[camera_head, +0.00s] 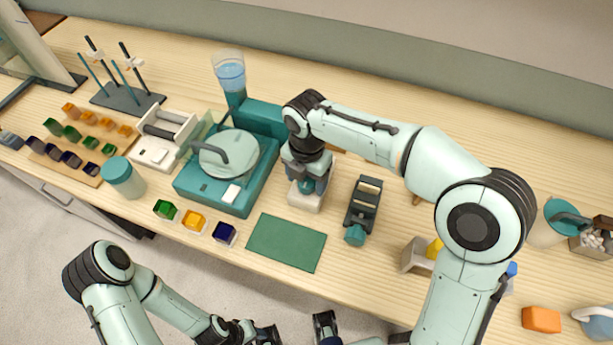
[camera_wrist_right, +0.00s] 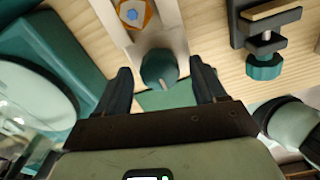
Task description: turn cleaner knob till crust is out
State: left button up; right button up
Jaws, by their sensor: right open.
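The cleaner is a pale, long-bodied device (camera_head: 305,201) on the table, mostly under my right gripper. In the right wrist view its teal round knob (camera_wrist_right: 159,66) with a pale pointer lies between my right fingers. I cannot tell whether they touch it. An amber, hexagonal piece with a blue centre (camera_wrist_right: 133,13) sits on the body beyond the knob; I cannot make out the crust on it for certain. My right gripper (camera_wrist_right: 161,75) is open and points down; in the head view (camera_head: 308,184) it hides much of the cleaner. My left gripper (camera_head: 292,331) is low, cut by the lower edge.
A dark clamp with a teal knob (camera_head: 361,211) stands right of the cleaner. A teal machine with a round lid (camera_head: 212,205) stands left. A green mat (camera_head: 287,243) lies in front. Several coloured glass blocks (camera_head: 194,219) and a teal-lidded jar (camera_head: 124,179) are farther left.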

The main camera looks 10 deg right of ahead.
jog(key=c, duration=1.1)
jog(key=shift+o, duration=0.2)
jog(key=shift+m, duration=0.3)
